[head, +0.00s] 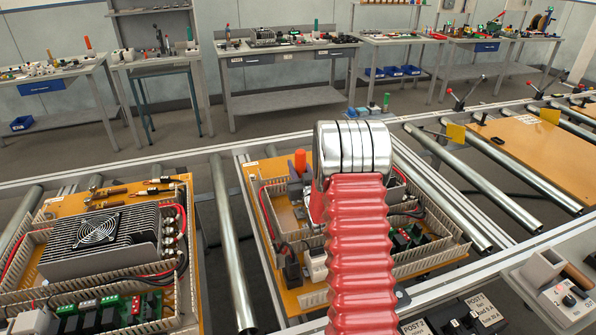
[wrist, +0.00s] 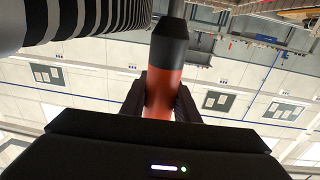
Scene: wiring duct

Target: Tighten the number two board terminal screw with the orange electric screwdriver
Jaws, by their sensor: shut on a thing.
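My gripper (wrist: 160,98) is shut on the orange electric screwdriver (wrist: 163,84), one dark finger on each side of its orange-red body. Its black collar and grey shaft run up to the top edge of the wrist view; its tip is out of that view. In the head view the orange end of the screwdriver (head: 300,160) stands up just left of my arm, above the middle orange board (head: 290,300). My arm hides part of this board. Green terminal blocks (head: 413,234) show at its right. The number two terminal screw cannot be made out, nor whether the tip touches anything.
Left of the middle board, past a bare roller (head: 228,245), lies another board with a finned heatsink and fan (head: 97,230). Slotted grey duct walls and cables stand up around the components. A control box (head: 560,290) is at the lower right. Workbenches (head: 290,60) line the back.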

